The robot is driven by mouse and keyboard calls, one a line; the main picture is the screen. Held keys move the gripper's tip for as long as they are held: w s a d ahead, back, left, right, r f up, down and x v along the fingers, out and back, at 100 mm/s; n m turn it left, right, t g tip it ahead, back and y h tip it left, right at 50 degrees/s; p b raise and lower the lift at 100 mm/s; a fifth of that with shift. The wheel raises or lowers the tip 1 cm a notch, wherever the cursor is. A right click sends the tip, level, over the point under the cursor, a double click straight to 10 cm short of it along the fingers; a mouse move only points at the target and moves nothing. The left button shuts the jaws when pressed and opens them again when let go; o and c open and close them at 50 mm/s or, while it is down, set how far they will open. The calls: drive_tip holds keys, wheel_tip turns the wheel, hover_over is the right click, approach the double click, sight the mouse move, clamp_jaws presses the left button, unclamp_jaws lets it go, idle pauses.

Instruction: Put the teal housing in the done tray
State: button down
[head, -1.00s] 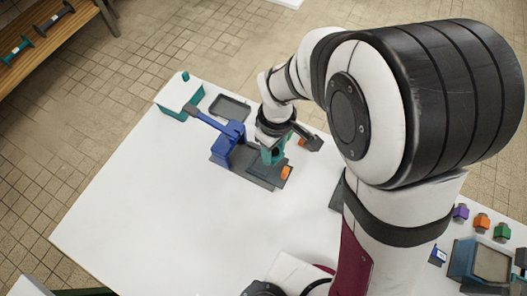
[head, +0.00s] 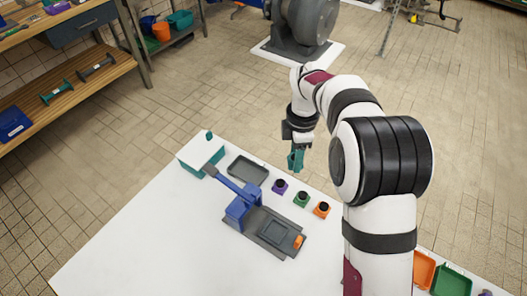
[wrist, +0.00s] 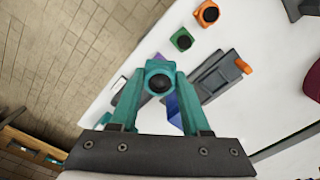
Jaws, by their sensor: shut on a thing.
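The teal housing (wrist: 159,75), a small block with a black round top, sits between the teal fingers of my gripper (wrist: 158,88) in the wrist view. My gripper is shut on it. In the head view my gripper (head: 296,164) hangs in the air above the far edge of the table, to the right of a dark grey tray (head: 247,169). The housing cannot be told apart from the teal fingers there. The grey tray looks empty and lies flat behind the press. No label shows which tray is the done tray.
A blue lever press (head: 240,208) on a grey base stands in front of the tray. Purple (head: 279,187), green (head: 301,199) and orange (head: 322,210) housings stand in a row right of it. A white-topped teal box (head: 201,152) is left of the tray. The front left table is clear.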

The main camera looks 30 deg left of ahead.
drive_tip(key=a+f+n, duration=0.1)
drive_tip(key=a, duration=0.2)
hover_over(248, 174)
wheel_tip(248, 174, down, 6)
drive_tip(key=shift+w+d+f, duration=0.1)
drive_tip(key=shift+f, duration=2.2)
drive_tip(key=shift+f, duration=0.1)
drive_tip(key=c, duration=0.7)
unclamp_jaws()
drive_tip(key=shift+o, duration=0.2)
